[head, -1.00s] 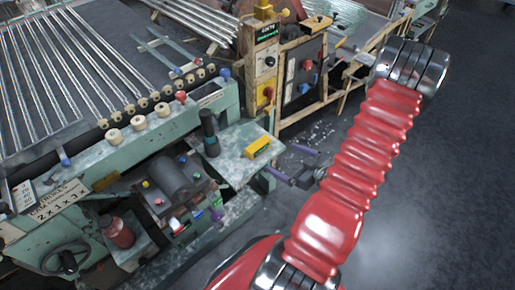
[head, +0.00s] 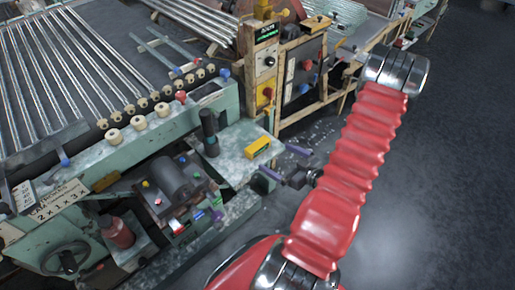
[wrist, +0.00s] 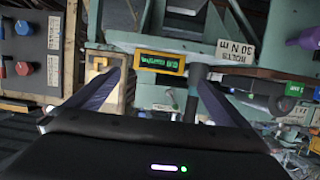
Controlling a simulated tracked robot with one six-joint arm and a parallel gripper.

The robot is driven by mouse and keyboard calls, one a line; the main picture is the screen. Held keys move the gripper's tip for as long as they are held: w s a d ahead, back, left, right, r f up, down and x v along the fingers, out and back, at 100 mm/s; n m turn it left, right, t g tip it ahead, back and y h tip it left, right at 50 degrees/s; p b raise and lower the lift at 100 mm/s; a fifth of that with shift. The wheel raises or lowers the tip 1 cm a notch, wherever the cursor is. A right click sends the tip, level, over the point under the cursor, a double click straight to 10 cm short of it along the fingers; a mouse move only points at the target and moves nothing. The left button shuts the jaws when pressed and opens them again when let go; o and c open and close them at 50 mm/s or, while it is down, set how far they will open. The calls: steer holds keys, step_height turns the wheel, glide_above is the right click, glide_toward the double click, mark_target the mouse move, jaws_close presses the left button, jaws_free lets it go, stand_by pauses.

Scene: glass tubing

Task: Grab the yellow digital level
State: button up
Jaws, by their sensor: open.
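The yellow digital level (head: 257,147) lies on a small pale shelf (head: 232,172) that juts from the green machine. In the wrist view the level (wrist: 162,62) is upper centre, its green-lit display facing me, between the two finger lines. My gripper (head: 284,161) is open, its purple fingers spread, just right of the level in the head view, with a small gap seen between them. In the wrist view my gripper (wrist: 160,76) shows a finger on each side of the level. Nothing is held.
A dark cylinder (head: 209,131) stands on the shelf left of the level. A yellowish control post (head: 265,70) rises behind. A red bottle (head: 117,232) and clutter sit lower left. A purple object (wrist: 305,38) is at the wrist view's right. Open floor lies right.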

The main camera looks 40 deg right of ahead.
mark_target(261, 149)
steer(key=shift+x, duration=2.4)
steer(key=shift+x, duration=2.55)
steer(key=shift+d, duration=0.15)
steer(key=shift+c, duration=0.6)
steer(key=c, duration=1.1)
